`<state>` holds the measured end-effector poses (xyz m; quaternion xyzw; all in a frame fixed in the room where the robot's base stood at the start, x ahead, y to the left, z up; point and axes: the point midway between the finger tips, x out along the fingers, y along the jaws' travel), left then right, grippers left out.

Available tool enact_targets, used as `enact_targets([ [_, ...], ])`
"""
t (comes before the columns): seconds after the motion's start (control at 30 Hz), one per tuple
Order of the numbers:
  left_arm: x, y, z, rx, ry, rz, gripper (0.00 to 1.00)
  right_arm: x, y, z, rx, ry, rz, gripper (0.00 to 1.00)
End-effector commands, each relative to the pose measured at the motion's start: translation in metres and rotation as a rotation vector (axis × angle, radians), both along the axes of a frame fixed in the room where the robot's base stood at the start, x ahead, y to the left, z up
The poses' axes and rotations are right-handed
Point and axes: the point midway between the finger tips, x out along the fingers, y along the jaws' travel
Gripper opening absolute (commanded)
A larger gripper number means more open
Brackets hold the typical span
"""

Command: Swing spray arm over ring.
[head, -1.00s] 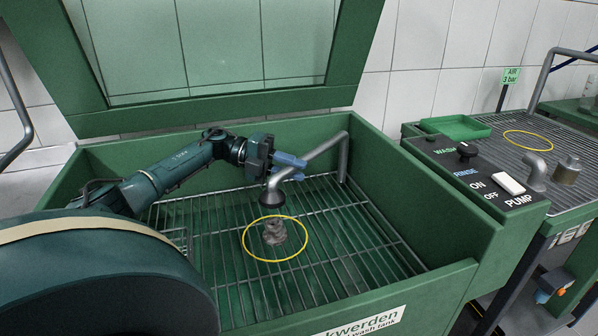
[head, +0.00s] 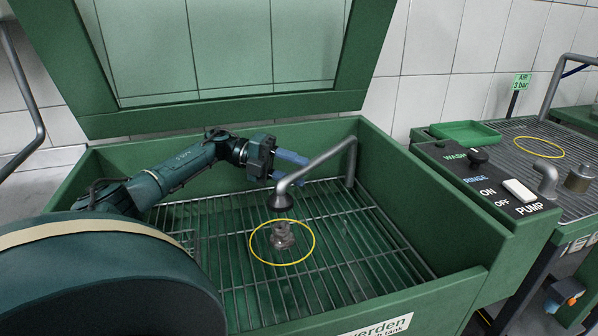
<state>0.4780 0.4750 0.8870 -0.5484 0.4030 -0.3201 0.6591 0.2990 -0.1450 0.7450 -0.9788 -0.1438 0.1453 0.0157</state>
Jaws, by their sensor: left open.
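The nozzle sits above the back part of the yellow ring (head: 313,247) on the tank grate. A dirty grey metal part (head: 282,236) stands inside the ring. My left gripper (head: 290,166) is open, its blue fingers just behind and above the bend of the spray arm near the nozzle. Whether they touch the pipe I cannot tell. My right gripper is not in view.
The green tank walls (head: 452,225) surround the grate, and the raised lid (head: 225,102) stands behind. A control panel (head: 490,182) with a knob and white switch is to the right. Beyond it, a second grate (head: 560,130) carries another yellow ring. The grate's front is clear.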

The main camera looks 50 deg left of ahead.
Motion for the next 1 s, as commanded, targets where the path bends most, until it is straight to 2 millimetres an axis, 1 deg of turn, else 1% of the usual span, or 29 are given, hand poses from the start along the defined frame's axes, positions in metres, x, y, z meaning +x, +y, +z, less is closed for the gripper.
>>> enact_targets([
  [0.03, -0.004, 0.008, 0.001, 0.001, 0.001, 0.004, 0.43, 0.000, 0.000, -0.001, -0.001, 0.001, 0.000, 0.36],
  [0.2, -0.018, 0.034, 0.006, 0.002, -0.001, 0.005, 0.43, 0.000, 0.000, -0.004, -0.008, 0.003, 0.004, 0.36],
  [0.3, -0.023, 0.045, 0.009, 0.003, -0.002, 0.004, 0.43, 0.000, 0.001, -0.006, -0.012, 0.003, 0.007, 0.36],
  [0.4, -0.027, 0.051, 0.010, 0.002, -0.001, 0.004, 0.43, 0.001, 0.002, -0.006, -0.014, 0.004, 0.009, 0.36],
  [1.0, -0.029, 0.053, 0.011, 0.001, -0.001, 0.001, 0.43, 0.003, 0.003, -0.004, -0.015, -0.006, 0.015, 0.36],
])
